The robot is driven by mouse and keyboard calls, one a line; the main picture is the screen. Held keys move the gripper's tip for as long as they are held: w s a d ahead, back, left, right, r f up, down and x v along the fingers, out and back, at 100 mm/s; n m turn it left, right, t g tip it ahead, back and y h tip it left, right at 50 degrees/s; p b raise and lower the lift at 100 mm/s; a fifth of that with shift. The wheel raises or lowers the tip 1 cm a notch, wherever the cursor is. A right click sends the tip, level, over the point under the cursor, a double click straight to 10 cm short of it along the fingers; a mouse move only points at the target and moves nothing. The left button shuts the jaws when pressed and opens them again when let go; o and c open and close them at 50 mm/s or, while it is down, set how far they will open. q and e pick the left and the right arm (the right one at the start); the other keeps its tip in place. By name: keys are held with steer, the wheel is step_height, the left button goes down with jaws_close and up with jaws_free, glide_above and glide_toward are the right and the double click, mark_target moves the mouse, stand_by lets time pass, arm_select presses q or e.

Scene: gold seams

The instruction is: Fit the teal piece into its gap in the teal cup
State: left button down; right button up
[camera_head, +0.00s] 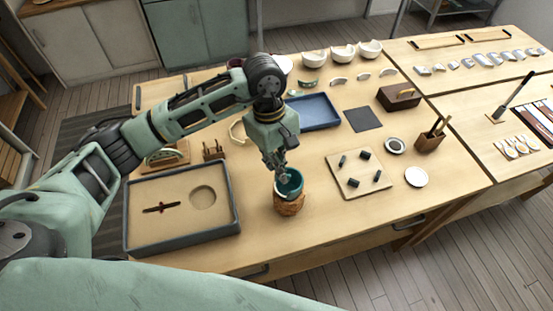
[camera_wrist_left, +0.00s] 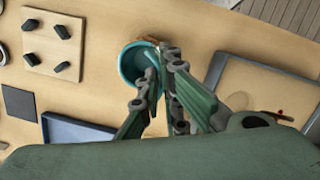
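The teal cup (camera_head: 297,187) stands upright in a round brown cork-like holder (camera_head: 289,206) at the front middle of the table. It also shows in the left wrist view (camera_wrist_left: 128,68), with its mouth toward the camera. My left gripper (camera_head: 281,176) points down at the cup's rim. In the left wrist view its fingertips (camera_wrist_left: 162,62) are close together, one inside the cup and one outside. A narrow teal strip, the teal piece (camera_wrist_left: 158,62), shows between them, mostly hidden. Whether it is seated in the gap cannot be seen. My right gripper is out of view.
A grey-rimmed tray (camera_head: 232,205) lies left of the cup. A square board (camera_head: 346,186) with several dark blocks lies to the right, beside a white disc (camera_head: 416,176). A blue tray (camera_head: 318,112) is behind. Bare tabletop lies right of the cup.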

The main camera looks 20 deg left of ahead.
arm_select(q)
steer(key=shift+f, duration=0.45)
steer(key=shift+s+a+f+b, duration=0.15)
steer(key=shift+f+b, duration=0.2)
steer(key=shift+f, duration=1.05)
steer(key=shift+f+b, duration=0.8)
steer(key=shift+b, duration=0.35)
steer(key=shift+f+b, duration=0.6)
steer(key=shift+b, duration=0.2)
steer(key=shift+f, duration=0.15)
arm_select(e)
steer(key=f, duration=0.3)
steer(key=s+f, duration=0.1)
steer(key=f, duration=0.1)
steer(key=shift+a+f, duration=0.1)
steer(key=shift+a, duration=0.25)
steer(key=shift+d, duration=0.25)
arm_select(q)
steer(key=shift+b, duration=0.35)
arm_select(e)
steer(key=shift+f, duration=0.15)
